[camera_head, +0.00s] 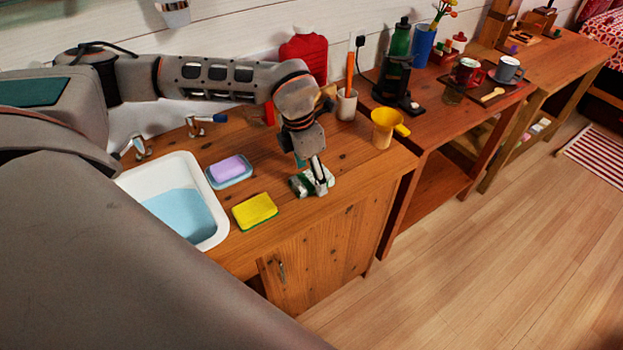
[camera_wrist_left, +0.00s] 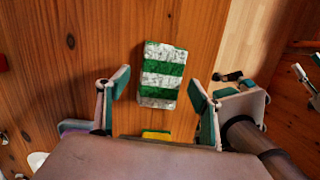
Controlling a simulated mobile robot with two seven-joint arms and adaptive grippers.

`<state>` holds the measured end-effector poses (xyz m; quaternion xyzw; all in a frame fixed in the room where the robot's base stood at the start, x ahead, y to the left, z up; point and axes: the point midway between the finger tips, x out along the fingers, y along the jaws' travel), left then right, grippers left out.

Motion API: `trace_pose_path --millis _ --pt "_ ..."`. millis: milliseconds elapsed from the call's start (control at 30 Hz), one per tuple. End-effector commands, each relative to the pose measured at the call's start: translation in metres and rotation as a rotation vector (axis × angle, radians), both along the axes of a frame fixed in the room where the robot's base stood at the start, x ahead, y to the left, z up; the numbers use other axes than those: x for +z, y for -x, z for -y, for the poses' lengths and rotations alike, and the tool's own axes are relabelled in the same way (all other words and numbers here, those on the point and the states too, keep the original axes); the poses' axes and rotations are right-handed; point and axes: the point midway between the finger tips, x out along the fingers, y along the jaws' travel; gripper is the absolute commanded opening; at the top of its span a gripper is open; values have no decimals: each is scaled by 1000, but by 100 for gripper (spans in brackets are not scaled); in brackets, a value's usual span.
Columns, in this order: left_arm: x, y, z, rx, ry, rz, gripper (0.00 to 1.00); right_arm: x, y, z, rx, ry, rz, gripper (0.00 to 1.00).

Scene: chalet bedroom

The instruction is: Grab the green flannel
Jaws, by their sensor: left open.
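The green flannel is a folded cloth with green and whitish stripes, lying on the wooden counter (camera_head: 345,190). In the head view the flannel (camera_head: 299,184) is partly hidden by my left gripper (camera_head: 318,186), which is right over it. In the left wrist view the flannel (camera_wrist_left: 163,76) lies between and just beyond the two fingertips of the left gripper (camera_wrist_left: 158,84). The fingers are wide apart and nothing is held. How high the fingertips are above the counter is hard to tell.
A yellow sponge (camera_head: 255,211) and a purple soap on a blue dish (camera_head: 229,170) lie left of the flannel, by the white basin (camera_head: 222,232). A yellow funnel-like cup (camera_head: 386,128) and a cup with a toothbrush (camera_head: 346,104) stand to the right. Counter in front is clear.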

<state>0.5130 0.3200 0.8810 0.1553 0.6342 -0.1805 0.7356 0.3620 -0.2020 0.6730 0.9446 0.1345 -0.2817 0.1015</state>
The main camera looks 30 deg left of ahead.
Motion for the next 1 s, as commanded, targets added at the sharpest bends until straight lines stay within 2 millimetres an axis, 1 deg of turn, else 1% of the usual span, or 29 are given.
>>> trace_pose_path --millis 67,267,300,367,400,767,867,1000 --pt "-3 0 1 -1 0 0 65 0 0 0 0 0 0 40" --pt "-3 -1 1 -1 0 1 65 1 0 0 0 0 1 40" --pt "-3 -1 1 -1 0 1 55 1 0 0 0 -1 2 40" --pt "-3 -1 0 -1 0 1 39 2 -1 0 0 -1 3 40" --pt "-3 -1 0 -1 0 1 29 2 -1 0 0 0 3 40" --pt "-2 -1 1 -1 1 2 29 3 -1 0 0 -1 6 40" --pt "2 -1 0 0 1 2 29 3 -1 0 0 -1 6 40" --pt "14 -2 0 0 1 5 29 3 -1 -1 1 -2 5 40"
